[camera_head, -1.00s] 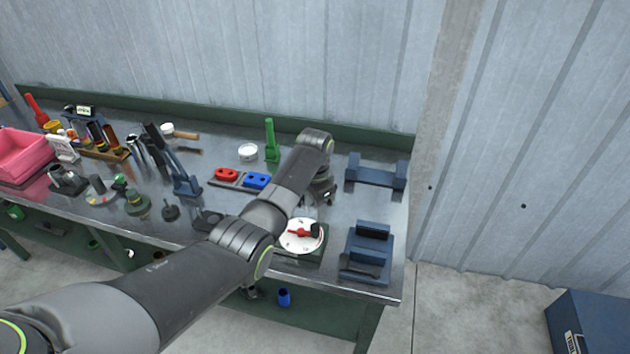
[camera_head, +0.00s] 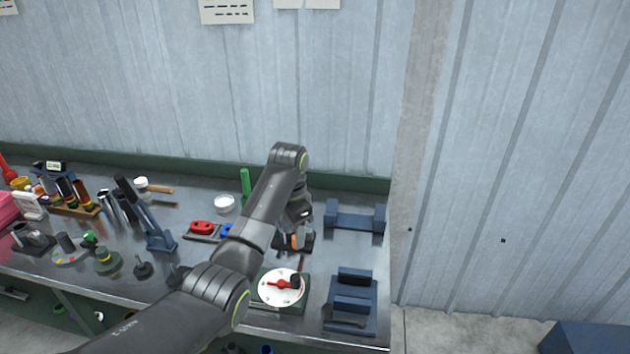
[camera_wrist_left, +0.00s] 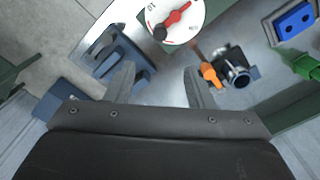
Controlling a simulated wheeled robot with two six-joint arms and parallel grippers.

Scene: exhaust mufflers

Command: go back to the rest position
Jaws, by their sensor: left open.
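My left arm comes in from the lower left and reaches over the workbench (camera_head: 215,275). My left gripper (camera_head: 300,214) is above the bench's right part, pointing down. In the left wrist view the same gripper (camera_wrist_left: 160,82) has its two fingers spread, with nothing between them. A small dark fitting with an orange handle (camera_wrist_left: 211,76) sits beside the right finger in that view. In the head view the orange handle (camera_head: 294,241) shows just below the gripper. My right gripper is not in view.
A white dial with a red pointer (camera_head: 281,287) lies in front of the gripper. Blue fixtures (camera_head: 352,302) and a blue cradle (camera_head: 356,215) stand to its right. Tools and coloured parts crowd the bench's left. A corrugated metal wall (camera_head: 290,90) rises behind.

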